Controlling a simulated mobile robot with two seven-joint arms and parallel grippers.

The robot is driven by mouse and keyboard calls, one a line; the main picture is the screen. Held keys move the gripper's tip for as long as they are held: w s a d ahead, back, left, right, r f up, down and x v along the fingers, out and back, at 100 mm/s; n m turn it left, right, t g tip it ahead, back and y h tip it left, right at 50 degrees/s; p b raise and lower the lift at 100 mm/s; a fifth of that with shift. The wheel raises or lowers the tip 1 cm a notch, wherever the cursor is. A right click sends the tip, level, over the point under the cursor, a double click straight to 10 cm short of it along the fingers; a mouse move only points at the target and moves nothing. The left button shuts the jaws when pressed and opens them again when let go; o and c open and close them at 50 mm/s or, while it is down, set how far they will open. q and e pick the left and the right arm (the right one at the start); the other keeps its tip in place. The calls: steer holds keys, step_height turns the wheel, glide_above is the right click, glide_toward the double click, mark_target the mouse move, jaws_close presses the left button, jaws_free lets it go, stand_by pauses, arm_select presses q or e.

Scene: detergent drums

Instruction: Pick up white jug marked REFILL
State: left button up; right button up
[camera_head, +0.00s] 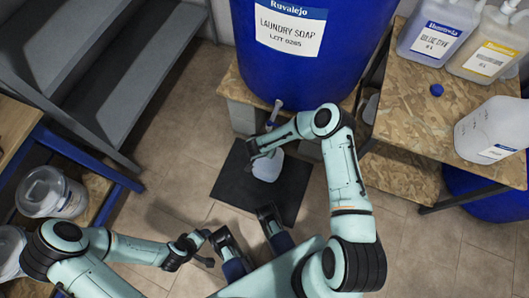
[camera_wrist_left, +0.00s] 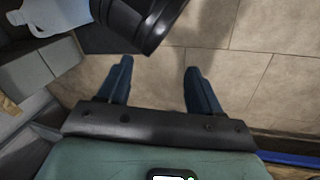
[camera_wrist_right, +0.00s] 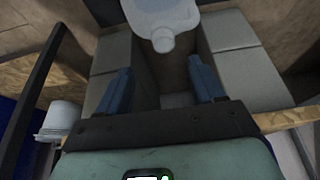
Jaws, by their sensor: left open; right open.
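A white jug (camera_head: 267,168) stands on a black mat (camera_head: 228,182) below the blue drum's tap, partly covered by my right gripper in the head view. No REFILL mark is readable on it. My right gripper (camera_head: 258,149) is open at the jug's far side. In the right wrist view the jug (camera_wrist_right: 160,12) and its round neck (camera_wrist_right: 163,41) lie beyond the open fingers (camera_wrist_right: 158,72), not between them.
A wooden table (camera_head: 425,115) at right bears several labelled jugs and a blue cap (camera_head: 437,90).

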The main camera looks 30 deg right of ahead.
steer(key=b, duration=0.1)
glide_above(267, 159)
steer(key=f, duration=0.5)
steer(key=shift+w, duration=0.25)
steer(key=b+x, duration=0.1)
steer(key=x, duration=0.1)
steer(key=shift+w+f+b, duration=0.25)
steer(key=shift+f+b, duration=0.1)
steer(key=shift+b, duration=0.05)
steer(key=shift+b+x, duration=0.4)
steer(key=shift+x, duration=0.65)
arm_select(q)
step_height(267, 159, down, 5)
steer(key=w+a, duration=0.2)
steer(key=shift+a+n+t+y, duration=0.3)
steer(key=shift+a+y, duration=0.05)
steer(key=shift+y, duration=0.05)
arm_select(e)
steer(key=shift+w+r, duration=0.1)
jaws_close()
arm_select(q)
steer(key=shift+w+f, duration=0.1)
arm_select(e)
steer(key=shift+r, duration=0.1)
